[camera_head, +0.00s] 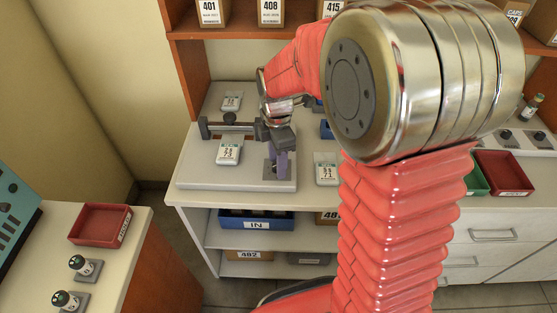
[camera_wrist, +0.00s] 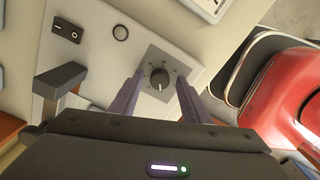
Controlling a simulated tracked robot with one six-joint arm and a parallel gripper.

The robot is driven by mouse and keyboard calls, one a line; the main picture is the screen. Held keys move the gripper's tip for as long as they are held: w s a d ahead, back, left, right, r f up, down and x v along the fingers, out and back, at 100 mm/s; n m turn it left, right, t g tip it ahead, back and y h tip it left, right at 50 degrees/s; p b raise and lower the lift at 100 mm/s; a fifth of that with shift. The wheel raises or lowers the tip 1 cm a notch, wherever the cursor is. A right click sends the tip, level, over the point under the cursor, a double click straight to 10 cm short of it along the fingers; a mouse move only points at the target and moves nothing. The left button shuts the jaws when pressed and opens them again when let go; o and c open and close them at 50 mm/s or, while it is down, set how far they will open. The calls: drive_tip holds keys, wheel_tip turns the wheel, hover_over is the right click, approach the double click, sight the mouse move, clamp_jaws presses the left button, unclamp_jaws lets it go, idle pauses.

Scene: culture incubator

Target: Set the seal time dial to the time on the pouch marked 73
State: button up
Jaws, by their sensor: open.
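The seal time dial (camera_wrist: 159,79) is a dark round knob on a grey square plate with marks around it. Its white pointer line points toward the bottom of the wrist view. My gripper (camera_wrist: 160,84) is open, its two purple fingers on either side of the knob with gaps showing. In the head view my gripper (camera_head: 277,172) is over the sealer base (camera_head: 205,182) and hides the dial. A white pouch (camera_head: 228,153) lies on the sealer; its small print seems to read 73. Another pouch (camera_head: 327,171) lies to the right, seemingly marked 71. A third pouch (camera_head: 232,100) lies behind.
The sealer's dark bar (camera_head: 228,128) stands behind the front pouch. A black switch (camera_wrist: 68,32) and a round button (camera_wrist: 121,33) sit beside the dial plate. A blue IN bin (camera_head: 250,222) is on the shelf below. A red tray (camera_head: 100,224) is on the left bench.

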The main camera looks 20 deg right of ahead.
drive_tip(key=shift+c, duration=0.3)
drive_tip(key=c, duration=0.9)
drive_tip(key=shift+d, duration=0.25)
drive_tip(key=shift+c, duration=0.4)
drive_tip(key=shift+a, duration=0.2)
